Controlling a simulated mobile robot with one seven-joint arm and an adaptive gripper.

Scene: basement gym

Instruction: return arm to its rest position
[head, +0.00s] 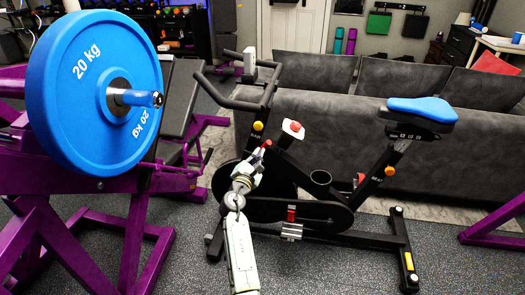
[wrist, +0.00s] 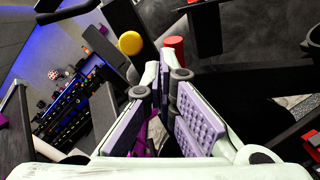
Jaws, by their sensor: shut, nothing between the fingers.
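My arm (head: 238,250) reaches up from the bottom of the head view to the exercise bike (head: 322,215). My gripper (head: 258,158) is shut and empty, beside the bike's frame below the handlebar. In the wrist view my gripper's purple-padded fingers (wrist: 163,82) meet near the middle. A red knob (wrist: 175,46) lies just past the fingertips; whether they touch it I cannot tell. A yellow knob (wrist: 130,43) is to its left.
A purple weight rack with a blue 20 kg plate (head: 92,90) stands close on the left. The bike's blue saddle (head: 422,109) is to the right. A grey sofa (head: 350,130) is behind the bike. Dark floor (head: 190,255) shows between rack and bike.

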